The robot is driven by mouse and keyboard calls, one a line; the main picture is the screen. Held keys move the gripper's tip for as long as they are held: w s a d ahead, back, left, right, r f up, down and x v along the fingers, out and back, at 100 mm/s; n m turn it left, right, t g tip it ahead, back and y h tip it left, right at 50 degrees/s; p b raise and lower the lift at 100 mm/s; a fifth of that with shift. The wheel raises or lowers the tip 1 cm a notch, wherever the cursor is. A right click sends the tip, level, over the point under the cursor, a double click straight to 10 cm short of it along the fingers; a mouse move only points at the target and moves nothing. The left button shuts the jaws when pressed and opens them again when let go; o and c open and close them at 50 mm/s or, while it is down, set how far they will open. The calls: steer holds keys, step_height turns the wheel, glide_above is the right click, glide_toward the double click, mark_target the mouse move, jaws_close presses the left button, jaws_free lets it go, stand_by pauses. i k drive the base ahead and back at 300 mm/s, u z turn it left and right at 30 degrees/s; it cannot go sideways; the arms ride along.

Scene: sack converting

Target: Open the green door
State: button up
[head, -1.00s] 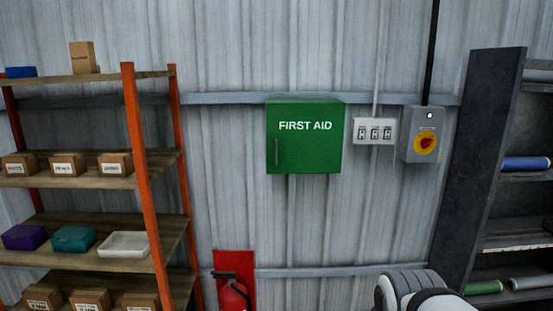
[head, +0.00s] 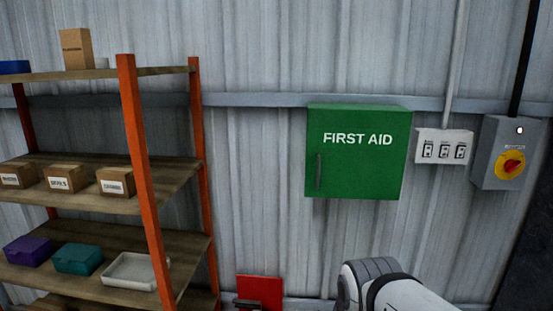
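The green door (head: 365,170) is the front of a wall-mounted cabinet marked FIRST AID, right of centre in the head view. It looks closed. A dark vertical handle (head: 318,171) is on the door's left side. Part of my arm shows below the cabinet at the bottom edge, apart from the door in the picture. My gripper is not in view.
An orange-post shelf rack (head: 146,190) with boxes and trays stands at the left. A switch panel (head: 443,147) and a grey box with a red-yellow knob (head: 508,155) are right of the cabinet. A red panel (head: 260,291) is low on the wall.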

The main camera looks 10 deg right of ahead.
mark_target(357, 154)
steer(key=u, duration=0.15)
steer(key=i, duration=0.95)
